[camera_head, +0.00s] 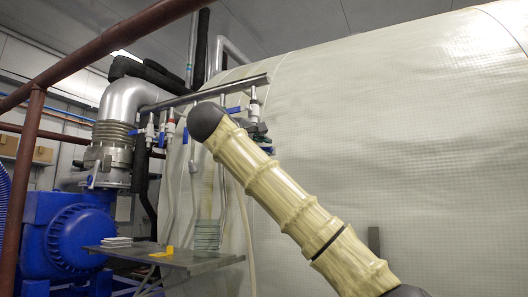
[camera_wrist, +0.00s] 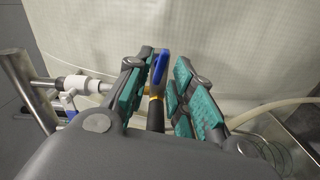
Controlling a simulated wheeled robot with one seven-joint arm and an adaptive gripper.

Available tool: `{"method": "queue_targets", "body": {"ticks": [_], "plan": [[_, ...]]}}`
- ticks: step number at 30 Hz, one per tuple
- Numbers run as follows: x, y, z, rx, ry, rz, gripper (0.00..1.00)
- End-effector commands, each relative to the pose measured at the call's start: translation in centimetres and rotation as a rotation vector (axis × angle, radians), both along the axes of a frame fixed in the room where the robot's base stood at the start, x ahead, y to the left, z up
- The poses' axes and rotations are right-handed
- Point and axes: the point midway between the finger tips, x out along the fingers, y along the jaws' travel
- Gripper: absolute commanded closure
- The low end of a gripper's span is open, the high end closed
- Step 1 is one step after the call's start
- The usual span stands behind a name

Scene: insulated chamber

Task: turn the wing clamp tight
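My gripper (camera_wrist: 166,68) has teal-padded fingers that stand apart in the wrist view. Between them is a slim fitting with a blue handle (camera_wrist: 160,66), a brass-coloured band and a dark stem below. The fitting lies closer to the left finger; I cannot tell whether it touches. I cannot clearly make out a wing clamp; this fitting may be part of it. In the head view my gripper (camera_head: 262,138) is mostly hidden behind my arm's dark joint, beside the metal manifold pipe (camera_head: 220,90) with its hanging valves.
A white fitting (camera_wrist: 76,84) joins a metal post (camera_wrist: 28,90) left of my gripper. A pale hose (camera_wrist: 265,109) runs right. The pale tank wall (camera_head: 400,120) is close behind. A small shelf (camera_head: 180,260) with glass plates (camera_head: 207,236) stands below; a blue pump (camera_head: 68,235) is left.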

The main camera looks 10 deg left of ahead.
Motion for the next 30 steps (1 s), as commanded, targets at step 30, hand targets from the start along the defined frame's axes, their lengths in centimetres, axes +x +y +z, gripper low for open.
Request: {"method": "queue_targets", "body": {"ticks": [30], "plan": [[-5.0, 1.8, 0.0, 0.0, 0.0, -0.001, 0.77]]}}
